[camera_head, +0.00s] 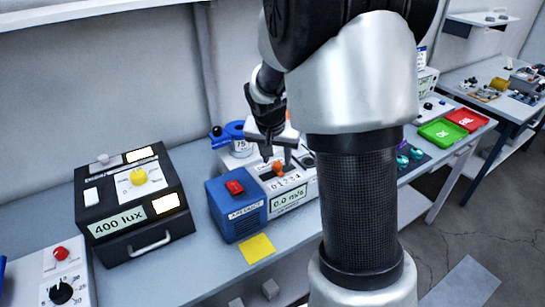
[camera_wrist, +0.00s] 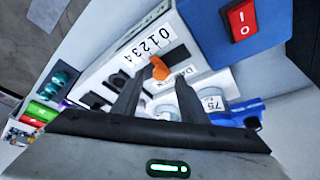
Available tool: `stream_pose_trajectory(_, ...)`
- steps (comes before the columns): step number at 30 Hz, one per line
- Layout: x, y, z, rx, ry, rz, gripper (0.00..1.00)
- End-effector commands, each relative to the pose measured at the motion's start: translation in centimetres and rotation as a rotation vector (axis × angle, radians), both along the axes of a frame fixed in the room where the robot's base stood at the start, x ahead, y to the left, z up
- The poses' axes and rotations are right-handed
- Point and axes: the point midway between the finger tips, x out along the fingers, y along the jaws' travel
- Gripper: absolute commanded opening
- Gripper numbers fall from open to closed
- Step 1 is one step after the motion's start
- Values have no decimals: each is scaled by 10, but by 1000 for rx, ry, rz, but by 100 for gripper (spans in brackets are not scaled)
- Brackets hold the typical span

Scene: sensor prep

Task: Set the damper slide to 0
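The damper slide's orange handle (camera_head: 278,168) stands on the white panel of the air duct unit, behind a printed scale from 0 to 4. In the wrist view the handle (camera_wrist: 160,69) sits near the middle of the scale (camera_wrist: 150,46), but its exact mark is hard to tell. The unit's display (camera_head: 288,199) reads 0.0 m/s. My gripper (camera_head: 279,155) is over the panel. In the wrist view my gripper (camera_wrist: 159,82) is open, its two fingers spread with the handle between and just beyond their tips. Contact with the handle cannot be told.
The blue duct box (camera_head: 237,206) with a red switch (camera_head: 234,187) adjoins the panel. A black 400 lux box (camera_head: 133,203) stands left and a yellow note (camera_head: 257,248) lies in front. A blue clamp-like item (camera_head: 231,134) is behind. Green (camera_head: 442,132) and red (camera_head: 465,120) trays lie right.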

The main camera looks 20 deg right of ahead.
Motion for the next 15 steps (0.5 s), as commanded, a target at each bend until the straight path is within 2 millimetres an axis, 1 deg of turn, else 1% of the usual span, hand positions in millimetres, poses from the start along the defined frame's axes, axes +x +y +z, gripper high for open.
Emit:
stream_pose_trajectory(1,2,-2,-8,0,3,-1,39)
stream_pose_trajectory(3,5,-3,-15,0,1,0,39)
stream_pose_trajectory(6,8,-5,-21,0,0,-1,39)
stream_pose_trajectory(15,9,-6,-24,1,-2,-1,39)
